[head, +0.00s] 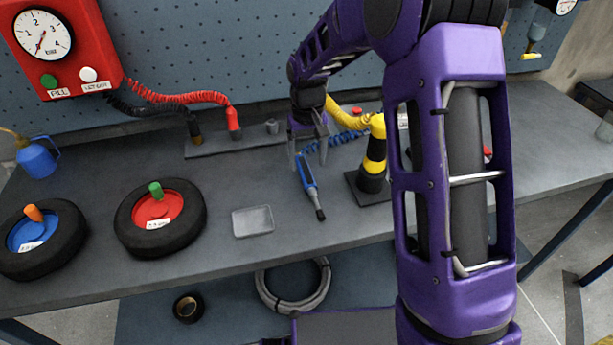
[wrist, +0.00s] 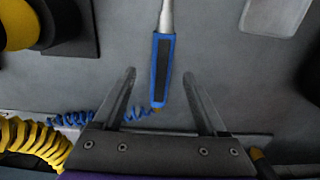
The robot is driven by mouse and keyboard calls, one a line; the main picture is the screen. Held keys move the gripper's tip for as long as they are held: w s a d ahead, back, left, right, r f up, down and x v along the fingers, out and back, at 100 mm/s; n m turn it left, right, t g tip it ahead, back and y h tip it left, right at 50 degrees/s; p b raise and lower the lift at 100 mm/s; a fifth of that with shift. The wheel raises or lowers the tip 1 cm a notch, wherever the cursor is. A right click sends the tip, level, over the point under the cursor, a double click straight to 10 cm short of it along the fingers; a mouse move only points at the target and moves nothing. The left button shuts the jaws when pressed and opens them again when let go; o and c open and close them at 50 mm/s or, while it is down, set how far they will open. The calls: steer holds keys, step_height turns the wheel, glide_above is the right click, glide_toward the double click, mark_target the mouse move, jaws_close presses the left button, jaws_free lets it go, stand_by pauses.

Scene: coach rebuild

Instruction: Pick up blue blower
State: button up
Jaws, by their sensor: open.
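The blue blower (head: 307,172) lies on the grey bench, with a blue body, a grey-black nozzle pointing to the front, and a blue coiled hose (head: 340,137) behind it. In the wrist view the blower (wrist: 162,70) has its blue handle with a dark panel between and just beyond my fingertips. My gripper (head: 308,146) is above the handle's rear end, pointing down. Its two fingers (wrist: 161,75) are apart, one on each side of the handle's line, and do not appear to touch it.
A yellow-and-black tool on a dark base (head: 366,185) stands close to the right of the blower. A small clear tray (head: 253,221) lies to the left. Two wheels (head: 125,227) (head: 14,259) are further left. A red hose fitting (head: 233,124) stands behind.

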mark_target(306, 172)
step_height(306, 172, down, 5)
steer(key=shift+a+r, duration=0.15)
steer(key=shift+r, duration=0.05)
steer(key=shift+c, duration=0.3)
steer(key=shift+r, duration=0.1)
jaws_close()
